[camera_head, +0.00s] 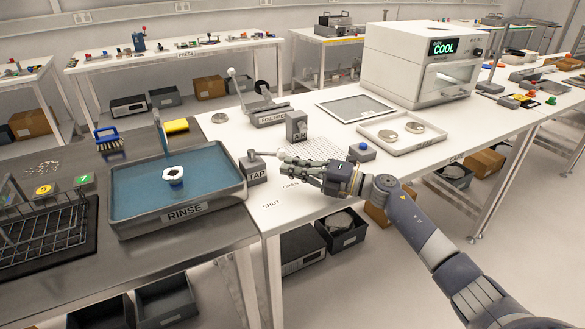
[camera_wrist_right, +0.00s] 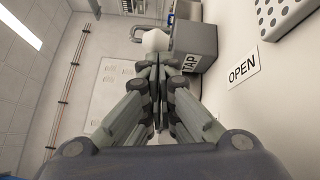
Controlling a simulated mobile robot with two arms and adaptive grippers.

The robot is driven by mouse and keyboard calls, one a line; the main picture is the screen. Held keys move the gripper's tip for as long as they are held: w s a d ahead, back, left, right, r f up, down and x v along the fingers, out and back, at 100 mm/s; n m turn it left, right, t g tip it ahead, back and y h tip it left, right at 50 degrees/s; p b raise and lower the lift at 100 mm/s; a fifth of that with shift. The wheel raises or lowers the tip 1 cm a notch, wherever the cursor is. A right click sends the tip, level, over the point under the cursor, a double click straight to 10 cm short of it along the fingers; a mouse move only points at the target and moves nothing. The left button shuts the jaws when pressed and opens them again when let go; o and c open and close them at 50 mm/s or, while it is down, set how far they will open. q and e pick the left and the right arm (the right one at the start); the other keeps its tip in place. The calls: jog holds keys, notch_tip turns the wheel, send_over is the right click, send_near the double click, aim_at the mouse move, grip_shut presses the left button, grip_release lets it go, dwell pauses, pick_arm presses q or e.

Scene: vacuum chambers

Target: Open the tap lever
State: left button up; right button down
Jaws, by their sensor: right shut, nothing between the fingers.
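The tap (camera_head: 254,168) is a grey block labelled TAP at the left end of the white table, beside the rinse basin. Its lever (camera_head: 268,154) sticks out to the right from the block's top, toward my right gripper. My right gripper (camera_head: 287,162) is shut and empty, its fingertips close to the lever's end; I cannot tell whether they touch. In the right wrist view the shut fingers (camera_wrist_right: 157,75) point at the tap block (camera_wrist_right: 194,40), and a pale rounded knob (camera_wrist_right: 155,40) shows just beyond them. The printed words OPEN (camera_head: 291,186) and SHUT (camera_head: 271,204) lie on the table. My left gripper is not in view.
The rinse basin (camera_head: 185,212) holds blue water and a small white-topped item. The AIR block (camera_head: 296,126), a perforated plate (camera_head: 317,148) and a blue-button box (camera_head: 362,152) stand near my right gripper. The table's front strip by SHUT is clear.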

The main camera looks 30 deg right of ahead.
jog(key=shift+s+d, duration=0.1)
jog(key=v, duration=1.1)
jog(key=shift+s+d, duration=0.25)
